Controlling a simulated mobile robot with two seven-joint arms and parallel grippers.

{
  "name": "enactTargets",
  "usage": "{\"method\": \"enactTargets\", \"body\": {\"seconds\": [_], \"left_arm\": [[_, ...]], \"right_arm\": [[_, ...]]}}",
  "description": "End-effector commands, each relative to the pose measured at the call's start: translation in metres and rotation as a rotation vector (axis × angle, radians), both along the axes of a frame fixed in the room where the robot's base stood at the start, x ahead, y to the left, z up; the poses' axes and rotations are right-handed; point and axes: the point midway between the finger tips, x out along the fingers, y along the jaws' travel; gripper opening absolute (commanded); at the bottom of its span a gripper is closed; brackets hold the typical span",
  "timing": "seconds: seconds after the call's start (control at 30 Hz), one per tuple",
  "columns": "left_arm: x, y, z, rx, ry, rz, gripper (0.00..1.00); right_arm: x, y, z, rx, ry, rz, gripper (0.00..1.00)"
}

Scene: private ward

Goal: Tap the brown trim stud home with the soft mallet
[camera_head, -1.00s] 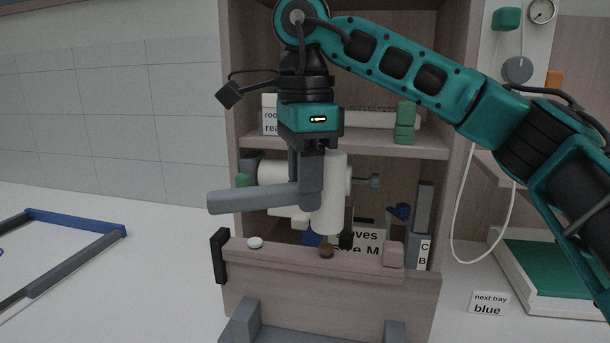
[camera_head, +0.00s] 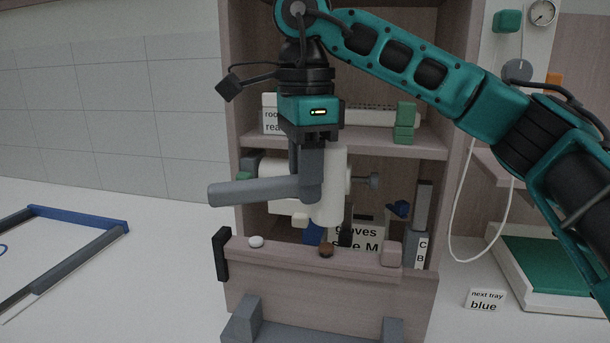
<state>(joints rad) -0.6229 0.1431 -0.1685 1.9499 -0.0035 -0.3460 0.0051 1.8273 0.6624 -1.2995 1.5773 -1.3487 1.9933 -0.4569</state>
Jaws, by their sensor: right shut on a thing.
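The soft mallet has a white head (camera_head: 330,198) and a grey handle (camera_head: 252,191) that points left. My right gripper (camera_head: 311,186) is shut on the handle close to the head, fingers pointing down. The brown trim stud (camera_head: 326,249) sits on the top ledge of a wooden panel (camera_head: 310,288). The lower end of the mallet head hangs above the stud with a small gap between them. I cannot tell how far the stud is sunk in. My left gripper is out of view.
A white stud (camera_head: 256,242) and a pinkish block (camera_head: 391,253) are also on the ledge. A black clamp (camera_head: 221,254) grips its left end. Behind stands a shelf unit (camera_head: 430,142) with boxes. A blue and grey frame (camera_head: 78,221) lies at left.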

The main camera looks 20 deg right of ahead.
Motion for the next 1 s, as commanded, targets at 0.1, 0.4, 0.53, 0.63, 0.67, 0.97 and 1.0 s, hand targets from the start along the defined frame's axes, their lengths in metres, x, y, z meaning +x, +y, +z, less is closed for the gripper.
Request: {"method": "enactTargets", "body": {"seconds": [0.1,0.4,0.53,0.63,0.67,0.97,1.0], "left_arm": [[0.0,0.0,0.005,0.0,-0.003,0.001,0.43],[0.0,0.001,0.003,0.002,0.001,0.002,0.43],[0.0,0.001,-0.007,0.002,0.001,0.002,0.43],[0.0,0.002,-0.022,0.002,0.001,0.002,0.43],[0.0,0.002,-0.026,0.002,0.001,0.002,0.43],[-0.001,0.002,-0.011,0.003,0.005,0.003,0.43],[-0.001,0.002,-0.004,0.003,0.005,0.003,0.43]], "right_arm": [[0.0,0.0,0.004,0.0,0.001,0.0,0.0],[0.0,0.0,0.003,0.0,0.001,0.0,0.0],[0.0,0.0,-0.011,0.0,0.003,0.001,0.0],[0.0,0.0,-0.032,0.0,0.004,0.002,0.0],[0.0,0.0,-0.038,0.0,0.003,0.001,0.0],[0.0,0.0,-0.023,0.001,0.0,0.0,0.0],[0.0,0.0,-0.016,0.001,0.0,0.0,0.0]]}}
